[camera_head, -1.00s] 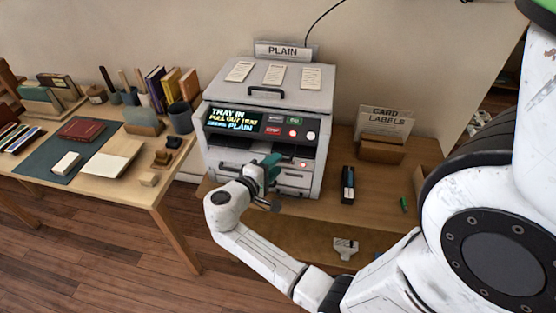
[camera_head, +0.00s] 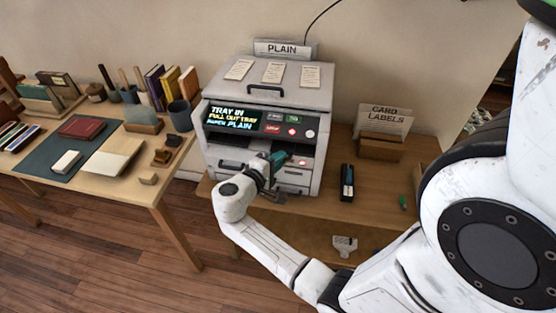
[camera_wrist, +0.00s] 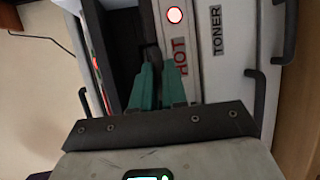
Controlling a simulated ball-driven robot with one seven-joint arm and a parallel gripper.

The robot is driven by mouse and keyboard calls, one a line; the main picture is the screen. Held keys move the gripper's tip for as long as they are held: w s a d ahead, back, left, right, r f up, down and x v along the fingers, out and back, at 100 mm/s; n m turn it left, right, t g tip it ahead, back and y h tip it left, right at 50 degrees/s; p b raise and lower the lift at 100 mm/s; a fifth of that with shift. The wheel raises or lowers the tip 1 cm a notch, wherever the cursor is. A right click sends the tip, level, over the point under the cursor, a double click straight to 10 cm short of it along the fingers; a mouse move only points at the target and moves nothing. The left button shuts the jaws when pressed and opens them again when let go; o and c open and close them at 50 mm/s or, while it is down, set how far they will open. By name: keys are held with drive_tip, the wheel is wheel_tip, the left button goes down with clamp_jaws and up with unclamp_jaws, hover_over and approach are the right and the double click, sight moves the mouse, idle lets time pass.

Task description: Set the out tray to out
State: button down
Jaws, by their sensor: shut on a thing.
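The printer (camera_head: 262,90) is a grey box on the wooden stand, and its display (camera_head: 232,119) reads "TRAY IN", "PULL OUT TRAY" and "PAPER PLAIN". My gripper (camera_head: 281,157) is at the printer's front, below the buttons. In the wrist view my gripper (camera_wrist: 162,68) has its green fingers close together around a small dark tab (camera_wrist: 152,56), at the edge of a dark slot beside the "HOT" label. The tab looks like part of the out tray. Most of the tray is hidden in the slot and behind the fingers.
A black-and-white object (camera_head: 347,182), a "CARD LABELS" box (camera_head: 382,148) and a small green item (camera_head: 403,202) are on the stand to the right. A desk (camera_head: 150,190) with books and stationery stands to the left. Wooden floor is open in front.

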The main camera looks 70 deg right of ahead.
idle(0.4)
drive_tip(key=a+p, duration=0.1)
drive_tip(key=a, duration=0.7)
drive_tip(key=shift+s, duration=0.35)
drive_tip(key=shift+f, duration=0.1)
drive_tip(key=c, duration=1.2)
unclamp_jaws()
drive_tip(key=shift+a, duration=0.15)
drive_tip(key=shift+o, duration=0.2)
drive_tip(key=shift+w+a, duration=0.1)
drive_tip(key=b+v, duration=0.1)
drive_tip(key=v, duration=0.9)
drive_tip(key=shift+a+b, duration=0.3)
drive_tip(key=shift+b, duration=0.05)
drive_tip(key=shift+w, duration=0.1)
